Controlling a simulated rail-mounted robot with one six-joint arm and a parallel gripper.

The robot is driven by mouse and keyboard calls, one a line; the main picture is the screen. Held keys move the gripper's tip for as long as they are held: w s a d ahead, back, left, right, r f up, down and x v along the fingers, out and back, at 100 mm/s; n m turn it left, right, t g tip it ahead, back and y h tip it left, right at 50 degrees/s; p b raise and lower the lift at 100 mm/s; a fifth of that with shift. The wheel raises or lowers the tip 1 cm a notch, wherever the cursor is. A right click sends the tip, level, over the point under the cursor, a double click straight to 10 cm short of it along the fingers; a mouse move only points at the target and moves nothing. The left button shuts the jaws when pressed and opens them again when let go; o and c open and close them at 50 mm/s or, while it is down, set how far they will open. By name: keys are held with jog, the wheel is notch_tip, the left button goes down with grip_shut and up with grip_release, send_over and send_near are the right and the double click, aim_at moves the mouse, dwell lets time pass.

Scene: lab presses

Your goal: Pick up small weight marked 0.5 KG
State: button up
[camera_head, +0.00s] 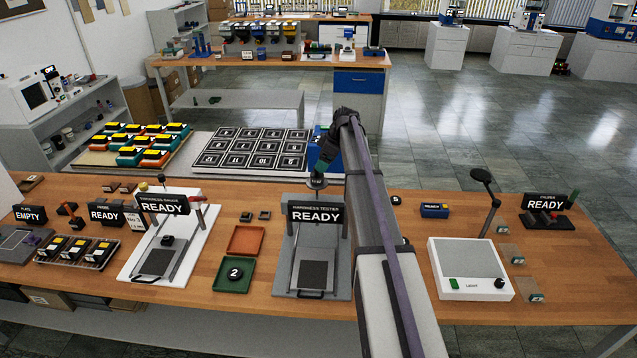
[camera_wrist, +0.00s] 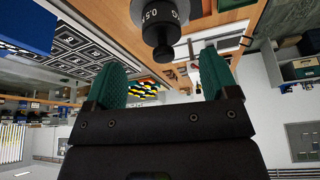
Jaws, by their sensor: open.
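The small dark weight (camera_wrist: 158,22) shows at the top of the wrist view. It is a black cylinder with a narrower knob, and part of its white marking reads 0.5. The picture's top edge cuts it off. My gripper (camera_wrist: 160,62) is open, its two green fingers apart and nothing between them. The weight lies beyond the fingertips, roughly in line with the gap.
The hardness tester (camera_head: 312,283) with its READY sign stands in front. Orange (camera_head: 246,240) and green (camera_head: 234,274) trays lie to its left. A numbered black grid board (camera_head: 253,149) is behind.

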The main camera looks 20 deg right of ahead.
aim_at(317, 174)
jog(key=shift+b+x, duration=0.35)
jog(key=shift+x, duration=0.8)
jog(key=shift+s+a+r, duration=0.1)
jog(key=shift+a, duration=0.05)
jog(key=b+x, duration=0.4)
jog(key=x, duration=0.1)
jog(key=shift+s+d+b, duration=0.1)
jog(key=shift+d+b, duration=0.1)
jog(key=shift+b, duration=0.15)
jog(key=shift+a+f, duration=0.2)
jog(key=shift+f, duration=0.1)
jog(key=shift+r, duration=0.25)
jog(key=shift+c, duration=0.6)
jog(key=c, duration=1.2)
